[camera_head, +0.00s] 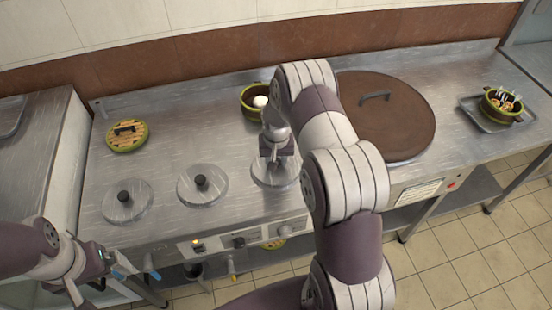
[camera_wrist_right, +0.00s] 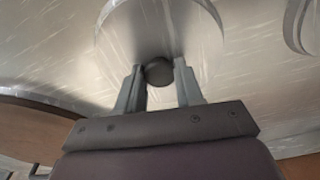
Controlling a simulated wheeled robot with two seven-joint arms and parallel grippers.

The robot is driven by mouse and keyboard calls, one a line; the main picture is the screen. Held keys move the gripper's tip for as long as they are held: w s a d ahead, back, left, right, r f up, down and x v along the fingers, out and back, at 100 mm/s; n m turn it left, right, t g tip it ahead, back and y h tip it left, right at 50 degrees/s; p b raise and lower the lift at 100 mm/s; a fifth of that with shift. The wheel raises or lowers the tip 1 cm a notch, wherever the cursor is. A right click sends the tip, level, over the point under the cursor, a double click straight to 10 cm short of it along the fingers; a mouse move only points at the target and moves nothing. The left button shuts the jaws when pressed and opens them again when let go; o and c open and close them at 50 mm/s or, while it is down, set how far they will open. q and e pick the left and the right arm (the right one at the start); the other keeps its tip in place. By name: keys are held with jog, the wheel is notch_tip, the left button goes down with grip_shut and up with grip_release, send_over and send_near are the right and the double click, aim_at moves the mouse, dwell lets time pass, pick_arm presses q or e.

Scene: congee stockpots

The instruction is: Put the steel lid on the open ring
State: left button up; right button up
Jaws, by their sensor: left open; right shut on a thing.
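A steel lid (camera_head: 262,180) with a dark knob sits at the right end of a row of round steel lids on the counter. My right gripper (camera_head: 276,158) is above it, shut on its knob. In the right wrist view the dark knob (camera_wrist_right: 159,71) is between the two fingers, and the steel disc (camera_wrist_right: 150,35) spreads beyond. The open ring is not visible; the lid covers the spot, and I cannot tell whether it is seated or slightly above. My left gripper (camera_head: 103,280) is open and empty at the lower left, by the counter's front edge.
Two other steel lids with black knobs, the middle one (camera_head: 203,190) and the left one (camera_head: 126,205), lie beside it. A wooden-lidded green pot (camera_head: 127,144), a green bowl (camera_head: 250,112) with a white round thing, a large brown lid (camera_head: 400,130) and a tray (camera_head: 472,112) stand around.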

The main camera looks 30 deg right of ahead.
jog(key=shift+f, duration=0.25)
jog(key=o, duration=0.8)
jog(key=shift+r, duration=0.1)
jog(key=r+p, duration=0.6)
jog(key=r, duration=0.1)
jog(key=s+r+p, duration=0.1)
jog(key=r+p, duration=0.2)
jog(key=shift+s+a+r, duration=0.1)
jog(key=shift+a+r, duration=0.2)
jog(key=shift+r, duration=0.1)
